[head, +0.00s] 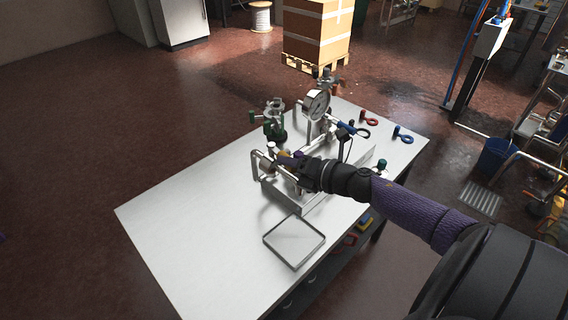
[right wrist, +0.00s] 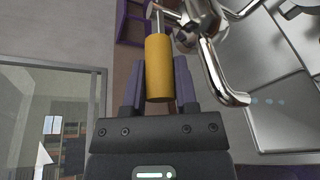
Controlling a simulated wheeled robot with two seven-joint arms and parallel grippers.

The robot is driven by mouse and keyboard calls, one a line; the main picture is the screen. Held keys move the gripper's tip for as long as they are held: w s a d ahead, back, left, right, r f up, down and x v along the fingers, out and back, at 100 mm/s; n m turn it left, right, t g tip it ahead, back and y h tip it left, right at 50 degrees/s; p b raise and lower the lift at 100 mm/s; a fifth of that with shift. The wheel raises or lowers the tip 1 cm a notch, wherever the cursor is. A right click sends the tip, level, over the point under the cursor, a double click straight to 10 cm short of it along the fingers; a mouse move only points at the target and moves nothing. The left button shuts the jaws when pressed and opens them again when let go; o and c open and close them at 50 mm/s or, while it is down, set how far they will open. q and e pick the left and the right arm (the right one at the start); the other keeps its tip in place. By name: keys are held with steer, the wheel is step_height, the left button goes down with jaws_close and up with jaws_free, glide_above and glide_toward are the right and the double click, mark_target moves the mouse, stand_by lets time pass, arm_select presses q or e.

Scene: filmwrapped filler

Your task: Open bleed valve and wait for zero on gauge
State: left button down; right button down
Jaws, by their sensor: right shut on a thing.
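My right gripper (head: 281,160) reaches in from the right over the steel manifold on the table. In the right wrist view its two dark fingers are shut on a yellow cylindrical handle (right wrist: 159,68) on a thin metal stem. This looks like the bleed valve's handle; how far it is turned cannot be told. The round pressure gauge (head: 316,104) stands upright at the far end of the manifold, with a pale dial. Its needle is too small to read. In the head view my gripper hides most of the handle. My left gripper is not in view.
A shallow square tray (head: 268,239) lies in front of the manifold. A green-handled valve fitting (head: 274,122) stands behind it. Red (head: 369,118) and blue (head: 403,134) tagged items lie at the table's far right. The white table's (head: 190,220) left side is clear.

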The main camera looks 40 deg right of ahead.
steer(key=shift+d+f+n+y+b, duration=0.15)
steer(key=shift+d+n+y+b, duration=0.35)
steer(key=shift+n+y+b, duration=0.3)
steer(key=shift+d+g+y+b, duration=0.15)
steer(key=shift+g+y+b, duration=0.15)
steer(key=shift+g+y, duration=0.1)
steer(key=shift+r, duration=0.2)
steer(key=shift+c, duration=2)
jaws_free()
steer(key=shift+w, duration=0.1)
steer(key=p+v, duration=0.3)
steer(key=v, duration=0.7)
